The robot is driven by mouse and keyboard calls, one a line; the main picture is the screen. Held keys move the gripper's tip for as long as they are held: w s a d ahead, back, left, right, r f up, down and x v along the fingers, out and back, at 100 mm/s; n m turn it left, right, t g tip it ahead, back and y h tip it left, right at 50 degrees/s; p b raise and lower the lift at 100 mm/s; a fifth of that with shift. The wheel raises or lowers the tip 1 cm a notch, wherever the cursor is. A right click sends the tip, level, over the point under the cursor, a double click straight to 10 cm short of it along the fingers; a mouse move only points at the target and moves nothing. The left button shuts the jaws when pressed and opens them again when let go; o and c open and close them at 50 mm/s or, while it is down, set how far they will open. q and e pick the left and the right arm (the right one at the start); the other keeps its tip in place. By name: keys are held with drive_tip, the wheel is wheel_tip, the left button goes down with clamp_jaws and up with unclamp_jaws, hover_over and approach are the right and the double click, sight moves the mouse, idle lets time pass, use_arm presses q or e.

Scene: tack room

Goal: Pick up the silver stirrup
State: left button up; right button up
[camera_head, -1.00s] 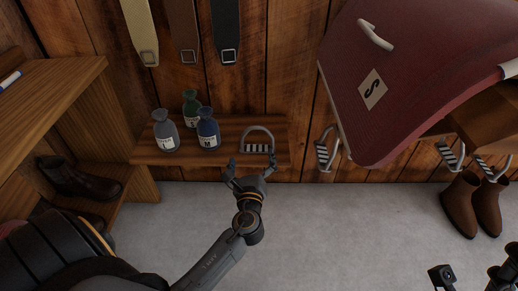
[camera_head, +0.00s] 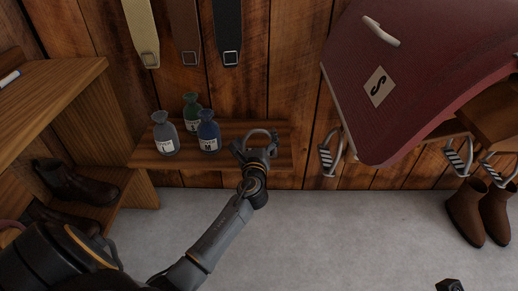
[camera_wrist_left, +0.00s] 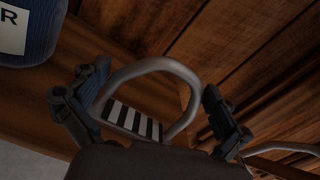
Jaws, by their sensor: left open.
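The silver stirrup (camera_head: 258,132) stands on a small wooden wall shelf (camera_head: 170,156), at its right part. My left gripper (camera_head: 256,143) is open at the stirrup and covers its lower part in the head view. In the left wrist view the stirrup (camera_wrist_left: 152,66) shows as a rounded metal loop with a black-and-white striped tread. The two fingers of the left gripper (camera_wrist_left: 150,105) stand apart, one on each side of the loop. I cannot tell whether they touch it.
Grey, green and blue bottles (camera_head: 208,132) stand left of the stirrup on the shelf. A red saddle pad (camera_head: 400,90) hangs at the right, with more stirrups (camera_head: 330,155) below it. Brown boots (camera_head: 465,212) stand on the floor. A wooden rack (camera_head: 110,120) is at the left.

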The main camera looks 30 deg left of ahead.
use_arm(q)
drive_tip(key=shift+c, duration=0.4)
drive_tip(key=c, duration=0.9)
drive_tip(key=shift+c, duration=0.2)
drive_tip(key=shift+r, duration=0.1)
